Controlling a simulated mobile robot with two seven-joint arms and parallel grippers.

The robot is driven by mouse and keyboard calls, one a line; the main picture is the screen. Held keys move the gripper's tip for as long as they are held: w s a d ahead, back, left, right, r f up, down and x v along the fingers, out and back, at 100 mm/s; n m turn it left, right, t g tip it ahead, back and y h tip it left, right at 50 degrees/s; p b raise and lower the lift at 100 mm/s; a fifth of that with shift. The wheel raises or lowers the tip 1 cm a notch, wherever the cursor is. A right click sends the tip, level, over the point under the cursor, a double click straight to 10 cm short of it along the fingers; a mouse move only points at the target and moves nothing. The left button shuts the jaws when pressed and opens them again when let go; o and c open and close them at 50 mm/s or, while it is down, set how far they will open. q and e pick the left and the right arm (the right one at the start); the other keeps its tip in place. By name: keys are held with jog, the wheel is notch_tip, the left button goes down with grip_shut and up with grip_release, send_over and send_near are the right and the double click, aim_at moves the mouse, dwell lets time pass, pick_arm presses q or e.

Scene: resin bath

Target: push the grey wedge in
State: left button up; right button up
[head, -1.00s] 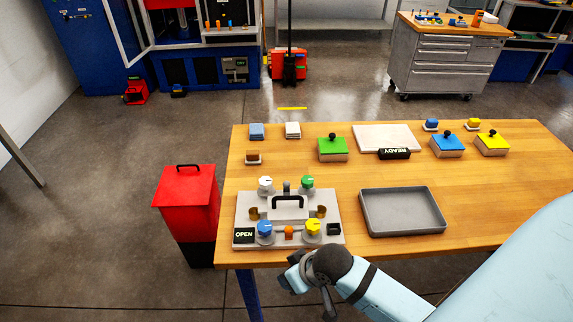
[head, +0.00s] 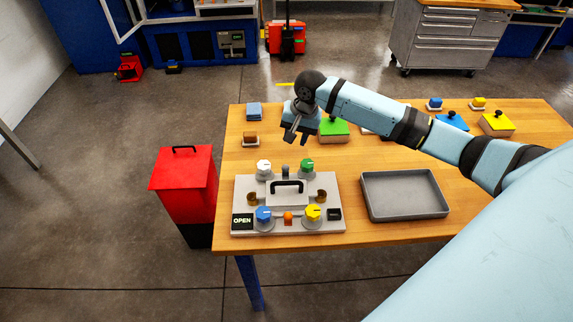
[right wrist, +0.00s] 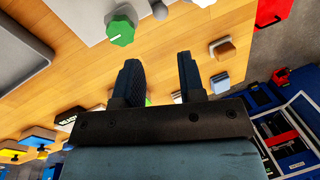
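A panel (head: 240,190) lies at the front left of the table, with white, green, blue and yellow knobs and a black-handled lid (head: 287,198). A small grey piece (head: 286,171), which looks like the grey wedge, stands at the panel's back edge between the white knob (head: 264,168) and green knob (head: 307,168). It also shows at the top of the right wrist view (right wrist: 159,9). How far in it sits is not clear. My right gripper (head: 292,138) is above the table behind the panel, apart from the wedge. Its fingers (right wrist: 160,80) are spread and empty. My left gripper is not in view.
A green-topped block (head: 333,130) stands close to my right gripper. An orange-topped block (head: 250,138) and blue block (head: 254,111) are left of it. A grey tray (head: 404,214) lies right of the panel. A red bin (head: 187,190) stands left of the table.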

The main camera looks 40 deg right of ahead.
aim_at(286, 166)
jog(key=f, duration=0.4)
jog(key=w+a+f, duration=0.1)
jog(key=f, duration=0.3)
jog(key=f+p, duration=0.1)
jog(key=f, duration=0.3)
jog(key=shift+w+a+f, duration=0.4)
jog(key=shift+c, duration=0.3)
